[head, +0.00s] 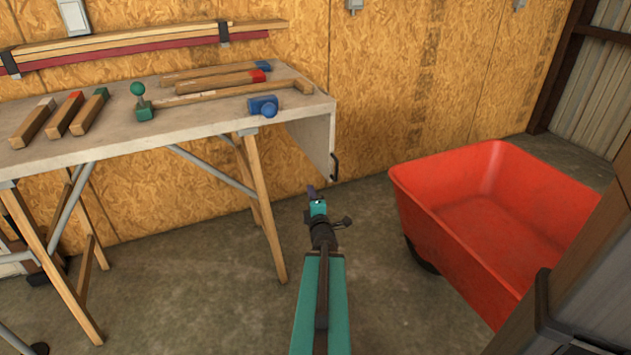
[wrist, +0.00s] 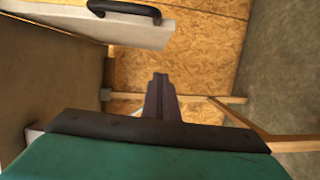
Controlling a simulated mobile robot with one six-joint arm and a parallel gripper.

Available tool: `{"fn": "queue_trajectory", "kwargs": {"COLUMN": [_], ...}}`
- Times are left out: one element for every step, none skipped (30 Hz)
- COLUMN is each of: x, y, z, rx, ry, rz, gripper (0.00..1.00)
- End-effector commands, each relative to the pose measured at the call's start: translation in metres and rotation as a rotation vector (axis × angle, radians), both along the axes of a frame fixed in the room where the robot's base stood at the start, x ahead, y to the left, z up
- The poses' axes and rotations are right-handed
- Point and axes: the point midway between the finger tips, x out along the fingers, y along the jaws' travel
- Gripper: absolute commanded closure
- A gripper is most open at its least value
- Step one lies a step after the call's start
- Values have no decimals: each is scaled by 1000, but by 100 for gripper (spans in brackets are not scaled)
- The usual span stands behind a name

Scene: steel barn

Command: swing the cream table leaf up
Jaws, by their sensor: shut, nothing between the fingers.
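The cream table leaf (head: 312,142) hangs down at the right end of the workbench (head: 170,130). A dark handle (head: 334,166) is on its lower outer edge. In the wrist view the leaf (wrist: 100,28) shows at upper left with its black handle (wrist: 125,10) at the top edge. My gripper (head: 311,190) is just below the leaf's lower edge in the head view, apart from the handle. In the wrist view the fingers (wrist: 160,80) are together and empty, pointing at the wall and bench legs.
A red wheelbarrow tub (head: 480,220) stands to the right. Wooden trestle legs (head: 262,205) are left of my gripper. Bare concrete floor lies between.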

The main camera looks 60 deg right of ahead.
Motion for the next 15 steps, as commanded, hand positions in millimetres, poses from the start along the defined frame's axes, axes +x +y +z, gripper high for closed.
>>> {"fn": "queue_trajectory", "kwargs": {"x": [0, 0, 0, 0, 0, 0, 0, 0, 0, 0, 0, 1, 1, 2, 2], "y": [0, 0, 0, 0, 0, 0, 0, 0, 0, 0, -1, -1, -2, -2, -3], "z": [1, 1, 1, 1, 1, 1, 1, 1, 0, 0, 0, 0, 0, -1, -1], "rx": [-3, -3, -3, -3, -3, -2, -2, -1, -1, -1, -1, -1, -1, -1, -2], "ry": [1, 1, 1, 1, 2, 1, 1, 2, 2, 2, 2, 2, 2, 2, 2], "rz": [0, 0, 1, 1, 1, 1, 1, 0, 0, 0, 0, 0, 0, 0, 0], "gripper": [100, 100, 100, 100, 100, 100, 100, 100, 100, 100, 100, 100, 100, 100, 100]}}
